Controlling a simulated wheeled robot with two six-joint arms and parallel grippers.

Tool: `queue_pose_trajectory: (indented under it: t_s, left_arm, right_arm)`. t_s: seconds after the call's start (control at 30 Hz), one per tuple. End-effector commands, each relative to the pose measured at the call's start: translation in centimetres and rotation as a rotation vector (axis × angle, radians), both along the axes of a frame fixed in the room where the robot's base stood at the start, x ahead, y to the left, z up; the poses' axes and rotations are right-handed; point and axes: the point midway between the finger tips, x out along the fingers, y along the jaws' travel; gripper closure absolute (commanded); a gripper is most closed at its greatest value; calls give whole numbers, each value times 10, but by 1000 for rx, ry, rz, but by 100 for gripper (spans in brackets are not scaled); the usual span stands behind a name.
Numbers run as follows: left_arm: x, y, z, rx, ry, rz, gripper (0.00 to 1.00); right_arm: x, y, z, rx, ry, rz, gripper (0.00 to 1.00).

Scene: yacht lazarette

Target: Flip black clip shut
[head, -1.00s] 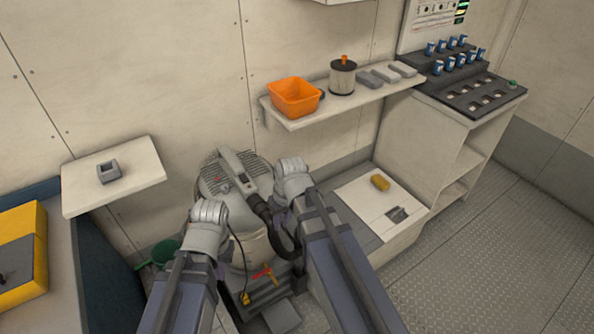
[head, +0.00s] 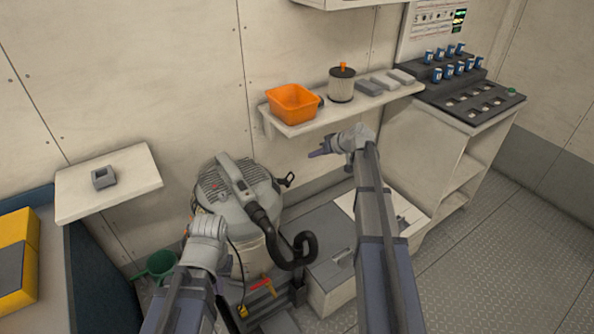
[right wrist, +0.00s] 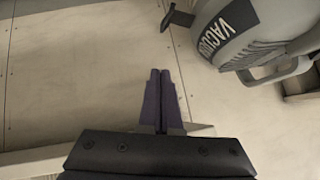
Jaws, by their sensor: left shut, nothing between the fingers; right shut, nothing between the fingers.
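The grey vacuum (head: 238,190) stands on the floor against the wall. Its black clip (head: 288,180) sticks out from the right side of the vacuum's top, swung away from the body. The clip (right wrist: 178,17) also shows in the right wrist view, beside the vacuum's labelled body (right wrist: 240,30). My right gripper (head: 313,154) is shut and empty, a little to the right of the clip and apart from it. Its closed fingers (right wrist: 160,75) point toward the clip in the wrist view. My left gripper (head: 207,226) is in front of the vacuum, its fingertips mostly hidden by the wrist.
A black hose (head: 295,252) loops down the vacuum's front right. A wall shelf (head: 350,107) with an orange bin (head: 292,103) and a filter (head: 342,84) hangs above. The floor at right is clear.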

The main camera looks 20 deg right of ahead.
Motion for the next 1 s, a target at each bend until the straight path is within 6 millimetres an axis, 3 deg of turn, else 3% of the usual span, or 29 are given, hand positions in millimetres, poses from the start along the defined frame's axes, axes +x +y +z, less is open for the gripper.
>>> queue_pose_trajectory:
  t_s: [0.43,0.9,1.0]
  left_arm:
    - [0,0,-17,0,0,0,100]
    - [0,0,-80,0,0,-1,100]
    - [0,0,-93,0,0,-1,100]
  right_arm:
    - [13,7,-17,-1,1,3,100]
    - [68,39,-80,-1,2,3,100]
    - [61,42,-93,-1,3,1,100]
